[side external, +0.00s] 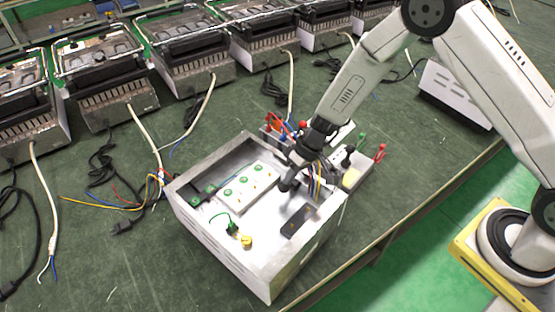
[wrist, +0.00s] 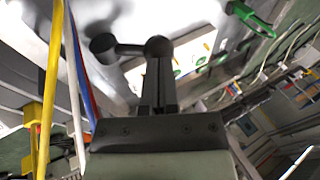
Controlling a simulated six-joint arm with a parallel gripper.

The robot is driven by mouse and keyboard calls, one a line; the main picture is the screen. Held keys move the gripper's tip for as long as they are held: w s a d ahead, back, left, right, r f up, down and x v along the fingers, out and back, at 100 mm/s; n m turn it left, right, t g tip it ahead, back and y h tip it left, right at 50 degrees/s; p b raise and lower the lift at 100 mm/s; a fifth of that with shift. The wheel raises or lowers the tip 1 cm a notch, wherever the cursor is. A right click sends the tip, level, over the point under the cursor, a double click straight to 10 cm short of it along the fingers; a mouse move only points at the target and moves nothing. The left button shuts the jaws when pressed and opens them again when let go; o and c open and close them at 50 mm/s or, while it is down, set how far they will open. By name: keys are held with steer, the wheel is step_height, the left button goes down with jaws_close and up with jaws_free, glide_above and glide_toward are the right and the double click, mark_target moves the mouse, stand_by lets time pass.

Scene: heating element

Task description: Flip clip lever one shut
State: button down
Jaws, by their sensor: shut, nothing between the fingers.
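My gripper (side external: 300,160) reaches down into the open metal box (side external: 225,263) at its right inner side. In the wrist view my gripper (wrist: 158,75) is shut, with its fingers pressed together and nothing between them. A dark bar with rounded ends (wrist: 128,49) lies at the fingertips and looks like a clip lever. Its right end is touching or just behind the tips; I cannot tell which. I cannot tell whether it is flipped open or shut. A white terminal block (side external: 262,190) with green-ringed terminals stands inside the box; it shows partly behind the fingers in the wrist view.
Yellow, white and blue wires (wrist: 52,70) hang close left of my gripper. A green clip (side external: 232,228) and a yellow knob (side external: 246,242) are on the box floor. Red, green and black levers stand outside the box's right side. Several heater units (side external: 105,80) line the back.

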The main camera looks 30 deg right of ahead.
steer(key=shift+s+a+f+h, duration=0.2)
steer(key=shift+a+f+h, duration=0.2)
steer(key=shift+a+h, duration=0.45)
steer(key=shift+s+a+f, duration=0.2)
steer(key=shift+a+f, duration=0.5)
steer(key=shift+f, duration=0.25)
steer(key=shift+s+a+f, duration=0.1)
steer(key=shift+s+f, duration=0.05)
step_height(320, 180, up, 14)
steer(key=s, duration=0.2)
steer(key=shift+s, duration=0.25)
stand_by(0.3)
stand_by(0.4)
